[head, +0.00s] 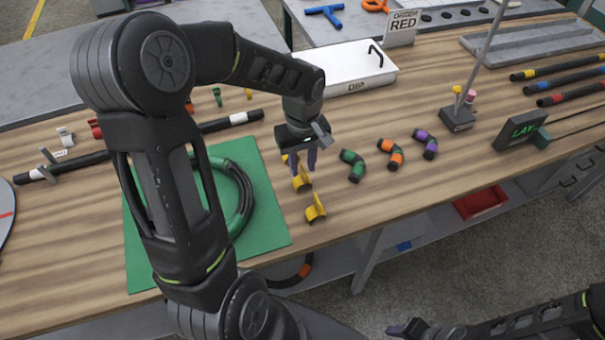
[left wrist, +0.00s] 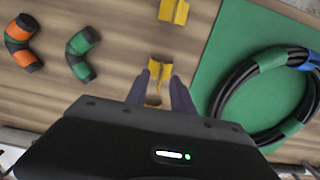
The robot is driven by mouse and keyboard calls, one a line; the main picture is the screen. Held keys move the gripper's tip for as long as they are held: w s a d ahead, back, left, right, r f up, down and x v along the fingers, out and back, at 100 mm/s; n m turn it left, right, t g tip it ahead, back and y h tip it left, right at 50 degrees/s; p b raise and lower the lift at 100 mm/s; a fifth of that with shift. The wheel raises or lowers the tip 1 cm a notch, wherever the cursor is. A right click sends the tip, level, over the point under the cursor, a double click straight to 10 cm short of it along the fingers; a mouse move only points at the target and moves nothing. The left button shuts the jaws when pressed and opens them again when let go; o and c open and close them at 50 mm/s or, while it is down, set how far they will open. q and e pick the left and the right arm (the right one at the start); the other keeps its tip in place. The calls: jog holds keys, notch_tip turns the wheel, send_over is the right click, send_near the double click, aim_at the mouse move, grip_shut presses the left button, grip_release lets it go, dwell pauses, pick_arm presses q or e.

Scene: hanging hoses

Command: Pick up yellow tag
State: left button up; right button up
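Two yellow tags lie on the wooden table right of the green mat: a front tag (head: 316,209) and a tag behind it (head: 302,180). A small bit of yellow also shows behind, by my left gripper. My left gripper (head: 303,160) points down just behind the second tag, fingers apart. In the left wrist view, yellow (left wrist: 158,72) shows at and between the spread fingertips of the gripper (left wrist: 160,78); contact cannot be told. The front tag (left wrist: 173,11) lies clear of the fingers there. My right gripper (head: 410,328) is at the bottom edge, its fingers unclear.
A green mat (head: 270,225) with a coiled hose (head: 240,205) lies left of the tags. Green (head: 353,165), orange (head: 391,154) and purple (head: 425,144) banded elbows lie to the right. A white tray (head: 345,68) stands behind. The table's front edge is near the front tag.

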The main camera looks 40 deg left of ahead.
pick_arm(q)
jog(key=shift+f, duration=0.7)
jog(key=shift+c, duration=0.2)
grip_shut()
